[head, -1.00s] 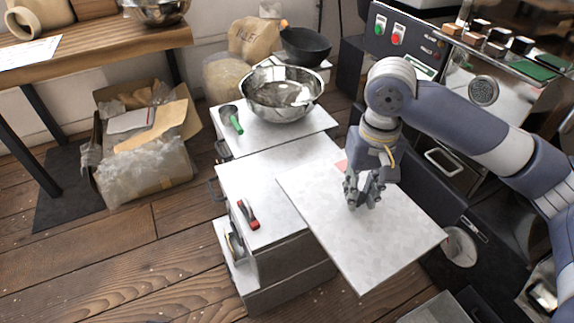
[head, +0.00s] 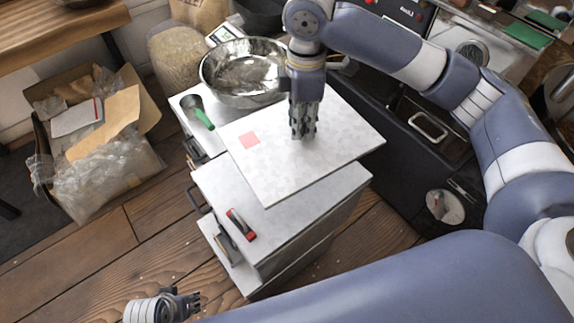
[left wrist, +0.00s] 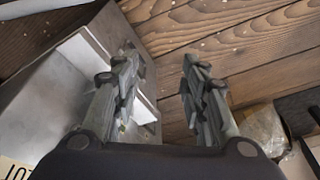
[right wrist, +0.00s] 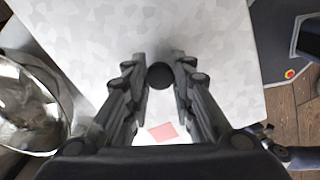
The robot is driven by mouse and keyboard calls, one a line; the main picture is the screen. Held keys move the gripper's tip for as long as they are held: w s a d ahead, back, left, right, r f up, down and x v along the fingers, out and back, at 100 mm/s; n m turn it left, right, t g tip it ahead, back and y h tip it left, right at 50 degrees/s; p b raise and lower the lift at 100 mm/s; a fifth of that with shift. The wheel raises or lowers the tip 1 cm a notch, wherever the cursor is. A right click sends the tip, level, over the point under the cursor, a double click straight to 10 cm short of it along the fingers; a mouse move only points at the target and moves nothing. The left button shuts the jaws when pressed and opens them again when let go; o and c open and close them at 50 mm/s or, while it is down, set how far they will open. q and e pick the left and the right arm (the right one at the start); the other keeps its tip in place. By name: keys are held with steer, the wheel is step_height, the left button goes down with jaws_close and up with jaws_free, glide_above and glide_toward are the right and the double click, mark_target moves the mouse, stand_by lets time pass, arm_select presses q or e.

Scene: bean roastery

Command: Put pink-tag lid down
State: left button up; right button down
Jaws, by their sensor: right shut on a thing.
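The pink-tag lid (head: 290,172) is a white mottled square panel with a pink tag (head: 249,139) near its left corner. My right gripper (head: 303,132) points down at it and is shut on its dark round knob, seen between the fingers in the right wrist view (right wrist: 160,76). The lid overlaps the far part of the near white-topped bin (head: 290,232) and the front of the bin behind. I cannot tell whether it touches them. My left gripper (head: 185,303) is low at the bottom left; its fingers are apart and empty in the left wrist view (left wrist: 158,90).
A steel bowl (head: 240,75) and a green-handled scoop (head: 199,112) are on the bin behind, close to the lid. A red-and-black tool (head: 241,224) lies on the near bin. A cardboard box (head: 90,150) is at the left. Wooden floor is clear at the lower left.

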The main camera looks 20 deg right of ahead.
mark_target(287, 127)
steer(key=n, duration=0.2)
steer(key=w+r+n+p, duration=0.1)
steer(key=n, duration=0.2)
steer(key=a+n+p, duration=0.1)
steer(key=n, duration=0.2)
steer(key=shift+w+r, duration=0.25)
steer(key=shift+r, duration=0.1)
steer(key=n, duration=0.3)
steer(key=w+n+p, duration=0.1)
steer(key=n, duration=0.2)
steer(key=a+r+n+p, duration=0.1)
steer(key=n, duration=0.2)
steer(key=shift+w, duration=0.15)
arm_select(q)
steer(key=s+f, duration=0.5)
steer(key=f, duration=0.5)
arm_select(e)
steer(key=shift+w+a+n, duration=0.1)
steer(key=shift+a+n, duration=0.05)
steer(key=shift+n, duration=0.75)
steer(key=shift+f, duration=0.2)
steer(key=shift+f+b, duration=1.85)
steer(key=shift+f, duration=6.9)
arm_select(q)
steer(key=w+r, duration=0.5)
steer(key=r, duration=0.6)
steer(key=shift+r, duration=0.15)
arm_select(e)
steer(key=shift+f, duration=0.1)
